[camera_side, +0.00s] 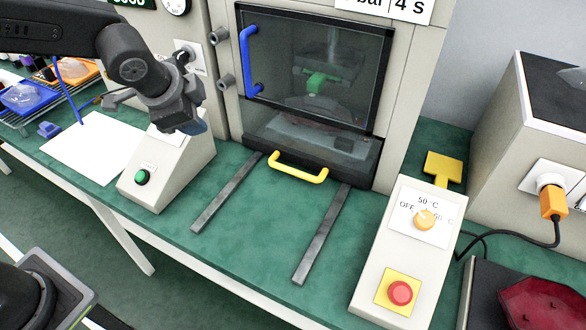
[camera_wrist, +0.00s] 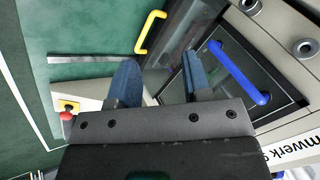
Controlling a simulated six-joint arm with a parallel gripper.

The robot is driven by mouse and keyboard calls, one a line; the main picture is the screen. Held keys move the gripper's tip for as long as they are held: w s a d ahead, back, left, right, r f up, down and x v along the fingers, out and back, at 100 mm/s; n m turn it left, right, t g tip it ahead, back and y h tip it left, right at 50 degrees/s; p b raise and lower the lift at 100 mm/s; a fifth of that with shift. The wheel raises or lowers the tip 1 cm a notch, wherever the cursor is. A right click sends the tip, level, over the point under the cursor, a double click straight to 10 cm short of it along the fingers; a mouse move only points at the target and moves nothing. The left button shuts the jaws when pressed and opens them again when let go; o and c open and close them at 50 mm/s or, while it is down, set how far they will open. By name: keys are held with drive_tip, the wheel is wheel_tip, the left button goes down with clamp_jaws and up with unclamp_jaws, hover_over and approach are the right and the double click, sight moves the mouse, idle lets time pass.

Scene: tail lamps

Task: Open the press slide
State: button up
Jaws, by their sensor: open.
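The press slide is pushed in at the bottom of the press, and its yellow handle (camera_side: 298,168) sticks out at the front above two grey rails (camera_side: 225,192). In the wrist view the yellow handle (camera_wrist: 150,32) is beyond my fingers, apart from them. The press door (camera_side: 312,62) above it is a dark see-through panel with a blue handle (camera_side: 250,60), which also shows in the wrist view (camera_wrist: 238,72). My gripper (camera_side: 190,122) is left of the slide, above a sloped box with a green button (camera_side: 142,177). In the wrist view its two blue fingers (camera_wrist: 157,82) are apart and empty.
A white sheet (camera_side: 90,148) and a wire rack with coloured trays lie at the left. The green bench (camera_side: 255,240) between the rails is clear.

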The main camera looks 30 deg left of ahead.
drive_tip(key=w+d+f+m, duration=0.4)
drive_tip(key=w+d+f, duration=0.1)
drive_tip(key=m, duration=0.4)
approach(294, 171)
drive_tip(key=shift+h, duration=0.4)
drive_tip(key=x, duration=0.8)
drive_tip(key=shift+w+a+f, duration=0.15)
drive_tip(key=shift+a+f, duration=0.15)
drive_tip(key=shift+f, duration=0.05)
drive_tip(key=shift+c, duration=0.3)
clamp_jaws()
